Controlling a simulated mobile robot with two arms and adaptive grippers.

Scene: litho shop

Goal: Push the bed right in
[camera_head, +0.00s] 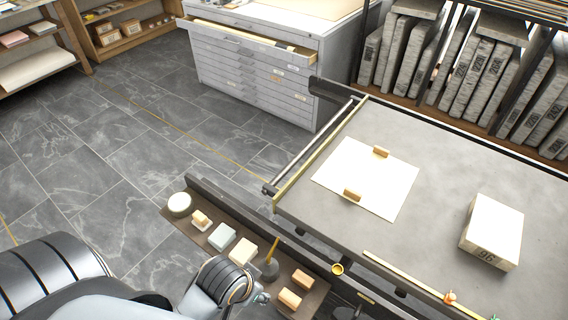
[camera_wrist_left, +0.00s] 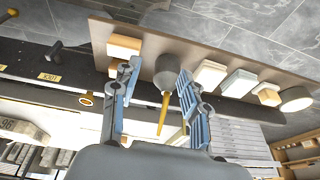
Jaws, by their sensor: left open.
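The bed (camera_head: 436,165) is a wide grey slab at the right of the head view, with a pale yellow strip along its left edge. A white sheet (camera_head: 350,173) with two small wooden pieces lies on it, and a pale stone marked 96 (camera_head: 495,228) sits to the right. A rail (camera_head: 318,146) runs just beyond the bed's left edge. My left gripper shows in the left wrist view (camera_wrist_left: 155,97), its two blue-grey fingers apart and nothing held between them. It is near the side shelf, apart from the bed. My right gripper is not seen.
A narrow brown shelf (camera_head: 197,238) beside the bed holds sponges, blocks and a grey pot (camera_head: 269,269) with a yellow-handled tool. The pot appears behind my fingers in the left wrist view (camera_wrist_left: 170,70). A drawer cabinet (camera_head: 255,75) and racked stones (camera_head: 480,80) stand behind.

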